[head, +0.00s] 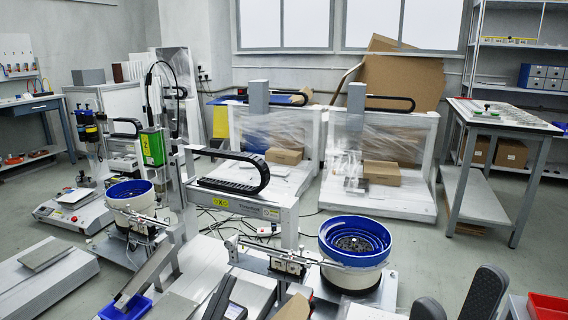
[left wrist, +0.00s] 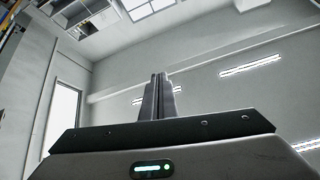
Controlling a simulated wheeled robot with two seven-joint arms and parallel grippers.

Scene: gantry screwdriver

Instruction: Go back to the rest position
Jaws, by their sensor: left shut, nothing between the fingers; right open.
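My left gripper (head: 222,296) is at the bottom edge of the head view, in front of the white gantry machine's base, with its dark fingers together and nothing between them. In the left wrist view the closed fingers (left wrist: 160,97) stand up against the wall and ceiling, clear of any object. My right gripper (head: 459,287) is at the bottom right of the head view, its two dark fingers spread apart and empty. Most of both arms is out of view.
A gantry screwdriver machine (head: 245,201) stands ahead, with blue-rimmed feeder bowls (head: 355,240) and (head: 130,192). A blue tray (head: 127,308) is at lower left, a red bin (head: 548,305) at lower right. A side table (head: 478,122) stands at right. Open floor lies at right centre.

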